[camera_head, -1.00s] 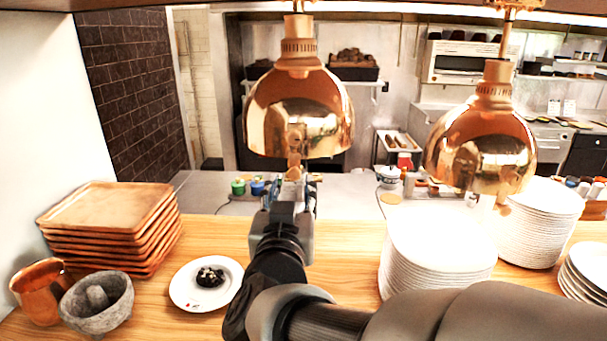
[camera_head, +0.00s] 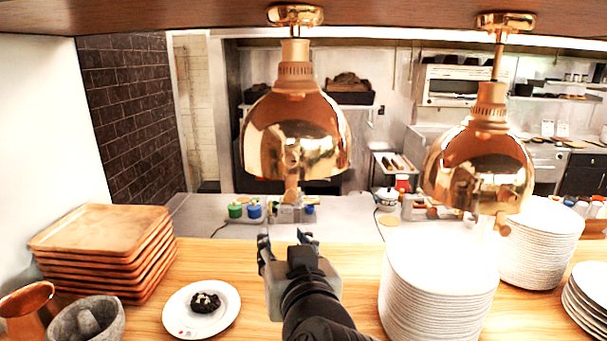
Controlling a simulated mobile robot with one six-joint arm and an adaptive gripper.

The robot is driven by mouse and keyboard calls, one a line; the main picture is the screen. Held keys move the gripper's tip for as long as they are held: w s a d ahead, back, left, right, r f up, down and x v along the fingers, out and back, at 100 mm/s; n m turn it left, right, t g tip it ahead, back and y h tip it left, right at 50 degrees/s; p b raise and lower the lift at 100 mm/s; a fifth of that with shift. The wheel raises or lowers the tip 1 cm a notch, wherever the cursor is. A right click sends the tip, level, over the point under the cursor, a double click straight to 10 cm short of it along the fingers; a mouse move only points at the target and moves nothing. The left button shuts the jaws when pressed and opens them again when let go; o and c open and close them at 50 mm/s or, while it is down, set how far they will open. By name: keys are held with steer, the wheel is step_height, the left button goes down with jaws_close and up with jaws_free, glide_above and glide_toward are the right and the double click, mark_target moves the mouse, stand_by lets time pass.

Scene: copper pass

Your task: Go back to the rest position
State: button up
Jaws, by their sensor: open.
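My gripper (camera_head: 289,240) is over the wooden counter (camera_head: 225,257), in the lower middle of the head view. It points away toward the back of the counter. Its two fingers stand apart and I see nothing between them. My arm comes up from the bottom edge behind it. The gripper is to the right of a white plate (camera_head: 227,312) that bears a dark round food item with pale bits (camera_head: 205,303). It is apart from the plate.
Stacked wooden trays (camera_head: 100,240), a copper mug (camera_head: 28,308) and a stone mortar (camera_head: 62,325) stand at left. Tall stacks of white plates (camera_head: 437,295) stand at right. Two copper heat lamps (camera_head: 295,135) (camera_head: 478,165) hang over the counter. Bare counter lies around my gripper.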

steer(key=s+d+f+g+h+b, duration=0.1)
steer(key=s+d+f+g+h, duration=0.1)
steer(key=s+d+f+g, duration=0.3)
steer(key=s+d+f+m+g+h+b, duration=0.1)
steer(key=s+d+f+g, duration=0.4)
steer(key=s+d+f, duration=0.7)
steer(key=s, duration=0.5)
steer(key=shift+d+m+g+h+b, duration=0.15)
steer(key=shift+m+g+h+b, duration=0.15)
steer(key=shift+g+h, duration=0.1)
steer(key=shift+o, duration=0.2)
steer(key=shift+w, duration=0.1)
stand_by(0.6)
